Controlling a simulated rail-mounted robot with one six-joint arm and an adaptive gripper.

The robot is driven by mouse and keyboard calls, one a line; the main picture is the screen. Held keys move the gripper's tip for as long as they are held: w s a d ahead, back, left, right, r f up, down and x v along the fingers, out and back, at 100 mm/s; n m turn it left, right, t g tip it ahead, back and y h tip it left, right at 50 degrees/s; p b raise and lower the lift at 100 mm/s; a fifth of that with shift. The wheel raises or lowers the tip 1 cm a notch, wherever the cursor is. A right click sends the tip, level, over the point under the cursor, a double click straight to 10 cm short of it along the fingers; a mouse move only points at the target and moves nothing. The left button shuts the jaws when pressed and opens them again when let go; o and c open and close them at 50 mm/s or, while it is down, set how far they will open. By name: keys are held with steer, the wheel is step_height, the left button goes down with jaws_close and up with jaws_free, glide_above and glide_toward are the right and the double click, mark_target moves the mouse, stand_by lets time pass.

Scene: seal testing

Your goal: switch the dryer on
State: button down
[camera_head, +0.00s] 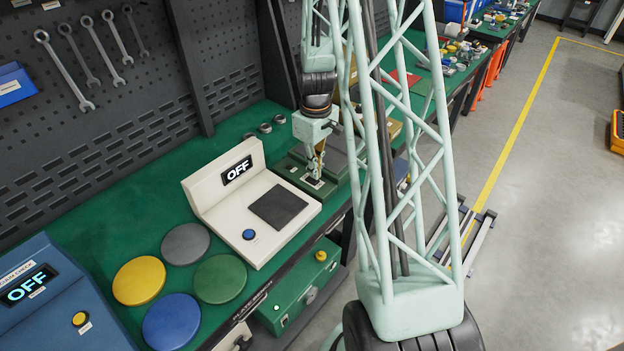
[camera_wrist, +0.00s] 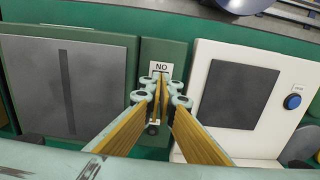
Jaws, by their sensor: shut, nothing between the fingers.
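A low green unit with a grey top plate (camera_head: 333,149) stands on the bench, probably the dryer; no name on it is readable. It also shows on the left in the wrist view (camera_wrist: 103,90). Its narrow green strip carries a white label (camera_wrist: 161,67) that reads "NO", or "ON" upside down. My gripper (camera_head: 314,174) points down over this strip and is shut and empty. In the wrist view its fingertips (camera_wrist: 161,80) meet just below the label. The fingers hide most of the strip, and I cannot tell whether they touch it.
A white unit (camera_head: 215,196) beside it has a display reading "OFF" and a blue button (camera_head: 249,234). A blue unit (camera_head: 75,325) at lower left also reads "OFF" and has a yellow button. Coloured discs (camera_head: 139,281) lie between them. Small rings (camera_head: 265,128) lie behind.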

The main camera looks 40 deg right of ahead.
mark_target(314, 181)
steer(key=shift+f+b, duration=0.75)
steer(key=shift+f, duration=0.4)
stand_by(1.5)
steer(key=shift+r, duration=0.2)
steer(key=shift+r+p, duration=1.65)
steer(key=shift+r, duration=1.7)
steer(key=s+a+r+t+b, duration=0.1)
steer(key=s+a+r, duration=0.2)
steer(key=a+r, duration=0.85)
steer(key=s+a+r+t+b, duration=0.1)
steer(key=s+a+r, duration=0.3)
steer(key=a+r, duration=0.8)
steer(key=s+a+r, duration=0.3)
steer(key=s+r, duration=0.1)
steer(key=s, duration=0.3)
steer(key=s+a+r+m+t, duration=0.1)
steer(key=s+a+r, duration=0.3)
steer(key=s, duration=0.3)
steer(key=s+a+r+t, duration=0.1)
steer(key=s+a+r, duration=0.2)
steer(key=s, duration=0.4)
steer(key=shift+a+r+b, duration=0.2)
steer(key=shift+r+b, duration=0.25)
steer(key=shift+r, duration=0.25)
